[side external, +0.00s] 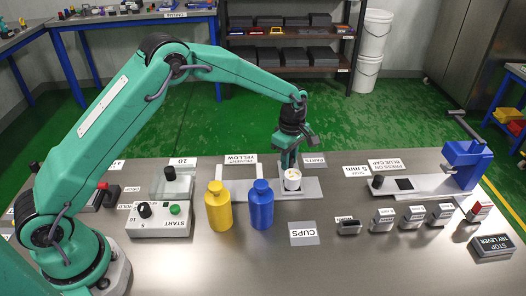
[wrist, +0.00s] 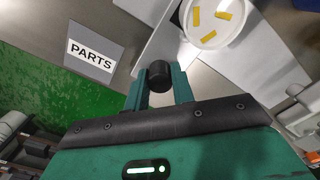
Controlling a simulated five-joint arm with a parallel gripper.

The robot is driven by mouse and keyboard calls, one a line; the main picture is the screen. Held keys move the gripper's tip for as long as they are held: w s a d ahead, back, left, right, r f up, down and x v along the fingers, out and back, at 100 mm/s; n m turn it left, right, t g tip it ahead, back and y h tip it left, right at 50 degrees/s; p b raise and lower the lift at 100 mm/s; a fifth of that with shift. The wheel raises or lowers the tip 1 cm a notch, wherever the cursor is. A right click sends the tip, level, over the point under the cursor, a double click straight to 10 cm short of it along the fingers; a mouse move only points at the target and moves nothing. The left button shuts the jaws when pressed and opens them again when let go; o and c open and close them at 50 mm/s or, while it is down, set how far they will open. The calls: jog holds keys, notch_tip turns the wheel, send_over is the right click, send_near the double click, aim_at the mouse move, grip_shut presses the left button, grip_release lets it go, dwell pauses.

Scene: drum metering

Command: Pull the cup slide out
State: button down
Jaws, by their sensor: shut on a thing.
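My gripper (wrist: 158,90) is shut on a black knob (wrist: 158,72), which stands between its two green fingers. In the side view my gripper (side external: 288,160) is low behind a white cup (side external: 293,182), and the knob is hidden there. The cup stands upright on a pale plate (side external: 309,190), next to the fingers. In the wrist view the cup (wrist: 221,33) lies just beyond the knob and shows several yellow pieces inside. A pale strip (wrist: 157,40) runs from the knob toward the cup; I take it to be the cup slide.
A yellow bottle (side external: 219,207) and a blue bottle (side external: 261,206) stand left of the cup. A CUPS label (side external: 303,233) lies in front. A START box (side external: 160,219) is at left; a blue press (side external: 466,163) and several small grey blocks are at right.

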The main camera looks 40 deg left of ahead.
jog(key=shift+w+d, duration=0.6)
jog(key=shift+d, duration=0.05)
jog(key=shift+r, duration=0.1)
jog(key=c, duration=1.2)
grip_release()
jog(key=shift+a, duration=0.1)
jog(key=shift+r, duration=0.1)
notch_tip(320, 180, up, 8)
jog(key=shift+f, duration=0.25)
